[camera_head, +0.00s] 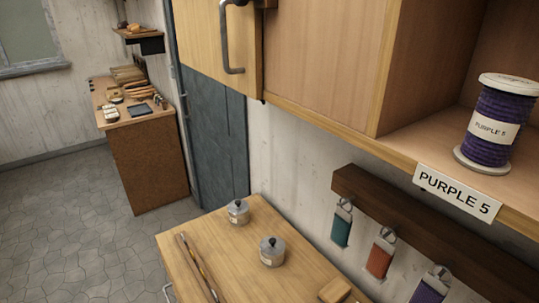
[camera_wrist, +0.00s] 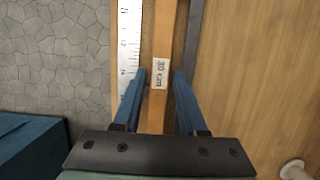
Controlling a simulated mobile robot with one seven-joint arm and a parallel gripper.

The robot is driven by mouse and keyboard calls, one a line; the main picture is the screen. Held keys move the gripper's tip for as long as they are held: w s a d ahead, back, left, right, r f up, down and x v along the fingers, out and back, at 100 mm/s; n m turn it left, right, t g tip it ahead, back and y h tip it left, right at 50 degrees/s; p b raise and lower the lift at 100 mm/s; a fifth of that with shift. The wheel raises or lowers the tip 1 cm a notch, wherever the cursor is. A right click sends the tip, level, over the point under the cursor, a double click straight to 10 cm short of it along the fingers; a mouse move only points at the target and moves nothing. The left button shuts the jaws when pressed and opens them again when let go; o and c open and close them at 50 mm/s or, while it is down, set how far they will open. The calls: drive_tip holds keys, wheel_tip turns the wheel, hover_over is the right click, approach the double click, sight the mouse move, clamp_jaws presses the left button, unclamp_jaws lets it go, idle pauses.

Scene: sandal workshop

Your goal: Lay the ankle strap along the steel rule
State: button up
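I cannot tell whether the fingers touch the strip. In the head view, a thin long piece (camera_head: 197,268) lies along the bench's left side, too small to tell rule from strap. My gripper is outside that view.
The wooden bench (camera_head: 228,285) carries two lidded metal tins, one (camera_head: 238,212) farther back and one (camera_head: 272,251) nearer. A cabinet (camera_head: 325,60) overhangs its right side, with a purple spool (camera_head: 490,125). Coloured tags hang from a rail (camera_head: 430,235). Tiled floor lies left.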

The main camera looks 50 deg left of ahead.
drive_tip(key=shift+o, duration=1.1)
drive_tip(key=shift+r+p, duration=0.45)
drive_tip(key=shift+r, duration=0.15)
drive_tip(key=v, duration=1.2)
drive_tip(key=shift+b, duration=0.35)
